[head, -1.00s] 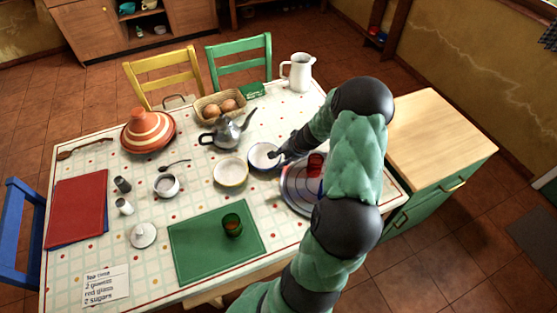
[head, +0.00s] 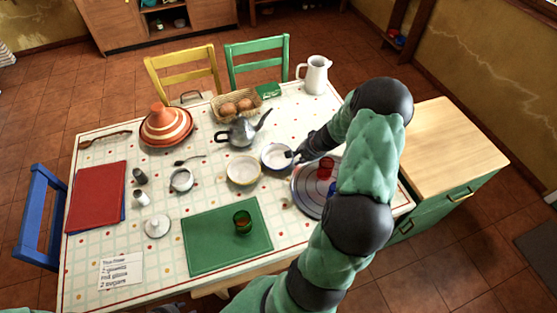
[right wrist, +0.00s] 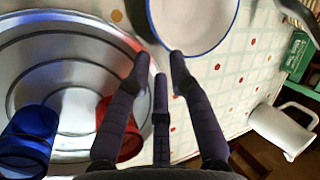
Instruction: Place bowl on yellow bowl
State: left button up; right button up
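The white bowl with a blue rim (head: 277,157) stands on the table, to the right of the yellow bowl (head: 243,171), which is cream inside with a yellow rim. Both are upright and apart. My right gripper (head: 292,155) is at the right edge of the blue-rimmed bowl. In the right wrist view its fingers (right wrist: 160,66) are spread and empty, with one fingertip at the near rim of the blue-rimmed bowl (right wrist: 190,22). I cannot tell whether it touches.
A round metal tray (head: 305,193) with red (head: 325,167) and blue cups lies under my right arm. A green mat (head: 205,250) with a green glass (head: 242,222) lies in front. A white pitcher (head: 314,75) stands at the back.

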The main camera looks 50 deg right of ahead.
aim_at(288, 164)
jog(key=x, duration=0.3)
jog(key=shift+w+f+b, duration=0.1)
jog(key=shift+f+b, duration=0.1)
jog(key=shift+b, duration=0.15)
jog(key=shift+w+a+f, duration=0.2)
jog(key=shift+f, duration=0.2)
jog(key=x, duration=0.1)
jog(key=b+x, duration=0.1)
jog(key=x, duration=0.1)
jog(key=shift+w+a+f, duration=0.2)
jog(key=shift+a, duration=0.15)
jog(key=shift+w+f+b, duration=0.25)
jog(key=shift+f+b, duration=0.05)
grip_shut()
